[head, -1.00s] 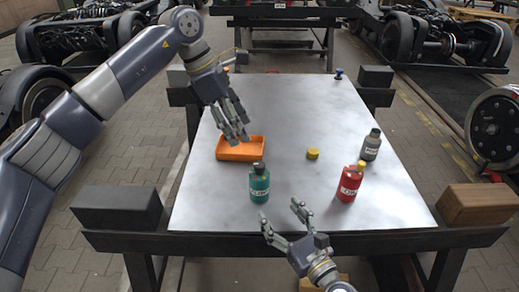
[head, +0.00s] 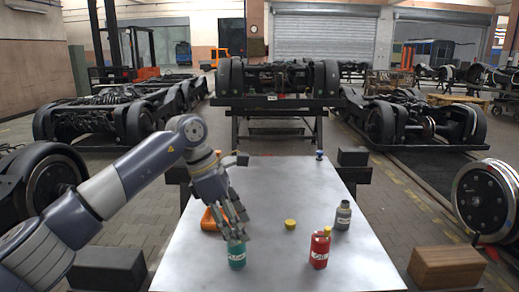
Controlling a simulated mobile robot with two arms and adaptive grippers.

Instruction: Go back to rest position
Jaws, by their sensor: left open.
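My left gripper (head: 236,226) comes in from the left over the metal table (head: 270,185). It is open with nothing between its fingers. In the picture it overlaps the orange tray (head: 208,222), hiding part of it, and its fingertips show just above the green bottle (head: 237,258). I cannot tell the exact gap to either. My right gripper is out of view.
A yellow cap (head: 290,224) lies mid-table. A red bottle (head: 319,252) and a grey bottle (head: 343,216) stand on the right. A small blue object (head: 319,156) is at the far edge. Dark blocks and a brown block (head: 447,266) flank the table. Bogies stand around.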

